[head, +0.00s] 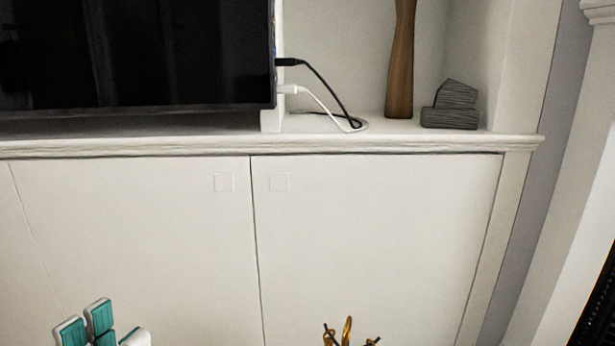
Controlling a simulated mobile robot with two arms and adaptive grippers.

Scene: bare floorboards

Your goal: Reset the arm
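My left gripper (100,327) shows only in part at the bottom left edge of the head view, as white pieces with teal pads. The rest of it and its arm are cut off below the frame. It appears in front of the white cabinet, and nothing is seen held in it. How far its fingers stand apart cannot be made out. My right gripper is not recognisable in this view.
A white cabinet (375,240) with flat doors fills the middle. On its top are a dark screen (130,50), cables (325,85), a brown wooden vase (400,60) and a grey block-like ornament (452,107). A small gold and black object (346,332) shows at the bottom.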

